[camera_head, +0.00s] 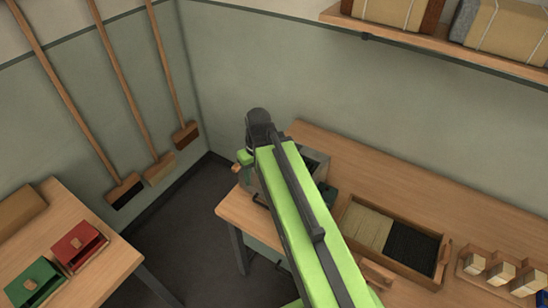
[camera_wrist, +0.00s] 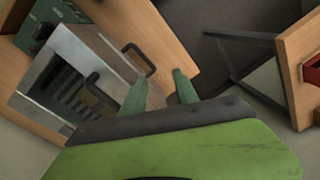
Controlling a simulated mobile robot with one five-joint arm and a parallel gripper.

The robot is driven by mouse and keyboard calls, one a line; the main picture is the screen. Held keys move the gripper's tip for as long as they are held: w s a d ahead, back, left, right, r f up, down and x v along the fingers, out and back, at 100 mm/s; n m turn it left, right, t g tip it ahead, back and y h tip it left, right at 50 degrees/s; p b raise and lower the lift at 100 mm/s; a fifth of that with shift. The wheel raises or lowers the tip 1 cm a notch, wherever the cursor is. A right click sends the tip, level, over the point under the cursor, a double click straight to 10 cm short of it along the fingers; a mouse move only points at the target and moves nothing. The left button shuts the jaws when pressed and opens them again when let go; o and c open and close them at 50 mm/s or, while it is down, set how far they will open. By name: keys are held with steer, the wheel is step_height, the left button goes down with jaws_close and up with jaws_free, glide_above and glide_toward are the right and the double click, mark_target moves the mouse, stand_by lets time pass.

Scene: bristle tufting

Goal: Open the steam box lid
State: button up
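The steam box (camera_head: 315,162) is a grey metal box on the wooden bench, mostly hidden behind my arm in the head view. In the wrist view the steam box (camera_wrist: 52,62) fills the left side, with dark slots and a dark curved handle (camera_wrist: 97,91) in front of them. Another dark handle (camera_wrist: 139,57) shows near the box's right side. I cannot tell for sure which part is the lid or whether it is raised. My gripper (camera_wrist: 161,78) has its two green fingers apart with nothing between them, just beside the box. In the head view my gripper (camera_head: 241,163) is at the box's left.
A tray of pale and black bristles (camera_head: 396,236) and a rack of wooden blocks (camera_head: 500,272) stand to the right on the bench (camera_head: 440,192). Another table (camera_head: 112,262) with red and green boxes is at the left. Dark floor lies between. A shelf (camera_head: 450,42) hangs above.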

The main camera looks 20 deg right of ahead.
steer(key=d+r+n+t+y+p, duration=0.25)
steer(key=d+r+n+p, duration=0.25)
steer(key=d+r+p, duration=0.7)
steer(key=shift+y, duration=0.25)
steer(key=d+b+x, duration=0.1)
steer(key=b+x, duration=0.3)
steer(key=b, duration=0.2)
steer(key=b+x, duration=0.5)
steer(key=b, duration=0.1)
steer(key=d+f+b+x, duration=0.1)
steer(key=b+x, duration=0.4)
steer(key=b, duration=0.2)
steer(key=shift+w+d, duration=0.3)
steer(key=shift+d, duration=0.05)
jaws_close()
